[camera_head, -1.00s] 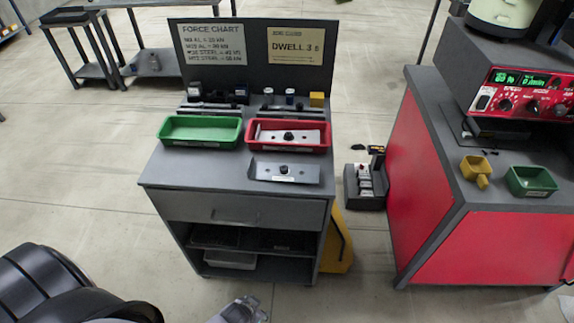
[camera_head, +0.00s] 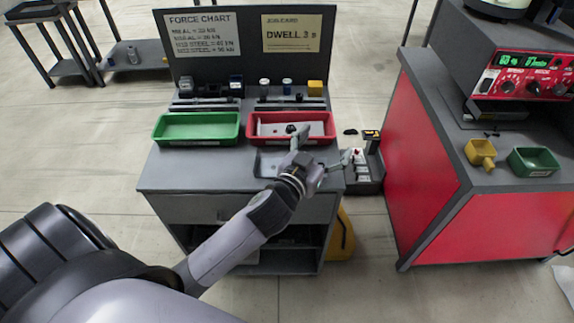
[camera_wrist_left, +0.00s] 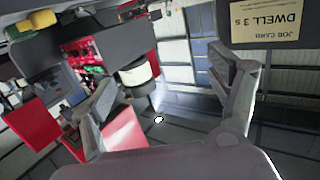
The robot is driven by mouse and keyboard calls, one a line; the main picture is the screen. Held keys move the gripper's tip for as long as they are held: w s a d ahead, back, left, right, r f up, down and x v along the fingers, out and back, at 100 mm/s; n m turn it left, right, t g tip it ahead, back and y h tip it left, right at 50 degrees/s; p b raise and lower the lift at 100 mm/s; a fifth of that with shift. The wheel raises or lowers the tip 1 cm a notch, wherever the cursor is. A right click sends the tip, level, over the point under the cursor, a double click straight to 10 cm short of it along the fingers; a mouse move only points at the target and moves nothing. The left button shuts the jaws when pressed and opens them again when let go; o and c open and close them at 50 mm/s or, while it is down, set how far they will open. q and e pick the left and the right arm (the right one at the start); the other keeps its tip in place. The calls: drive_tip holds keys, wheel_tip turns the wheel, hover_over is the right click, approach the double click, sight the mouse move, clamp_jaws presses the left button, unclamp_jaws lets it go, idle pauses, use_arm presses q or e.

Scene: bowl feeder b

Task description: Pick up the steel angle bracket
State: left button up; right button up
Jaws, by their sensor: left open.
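A grey metal plate-like bracket (camera_head: 266,164) lies on the cabinet top in front of the red tray (camera_head: 291,143). My left gripper and wrist hide much of it in the head view. A second, similar piece (camera_head: 272,130) with a dark knob lies inside the red tray. I cannot tell from looks which one is steel. My left gripper (camera_head: 322,146) is open and empty, above the right front part of the cabinet, its fingers spread near the red tray's front. In the left wrist view its fingers (camera_wrist_left: 172,85) are spread with no bracket visible between them.
A green tray (camera_head: 197,142) stands left of the red one. Behind are dark rails, small jars, a yellow block (camera_head: 315,88) and an upright board with a DWELL card (camera_head: 291,33). A red-sided bench (camera_head: 425,165) stands right, with a yellow scoop (camera_head: 480,152) and green bin (camera_head: 532,161).

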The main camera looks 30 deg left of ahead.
use_arm(q)
drive_tip(key=w+d+r+m+t+h, duration=0.25)
drive_tip(key=d+r+m+h, duration=0.6)
drive_tip(key=r, duration=0.45)
drive_tip(key=s+d+m+g+h, duration=0.5)
drive_tip(key=d+m+g+h, duration=0.5)
drive_tip(key=g, duration=0.4)
drive_tip(key=w+a+f+g+y, duration=0.2)
drive_tip(key=a+f+g+y, duration=0.3)
drive_tip(key=a+f+y, duration=0.45)
drive_tip(key=a+n+y, duration=0.7)
drive_tip(key=a+y, duration=0.3)
drive_tip(key=a, duration=1)
drive_tip(key=shift+m+g, duration=0.25)
drive_tip(key=f, duration=1.1)
drive_tip(key=shift+w+d+p, duration=0.25)
drive_tip(key=shift+p, duration=0.1)
drive_tip(key=f, duration=0.2)
drive_tip(key=f+p, duration=0.1)
drive_tip(key=f, duration=0.2)
drive_tip(key=shift+w+f, duration=0.25)
drive_tip(key=shift+f, duration=0.05)
use_arm(e)
drive_tip(key=shift+a+r, duration=0.2)
drive_tip(key=shift+r, duration=0.8)
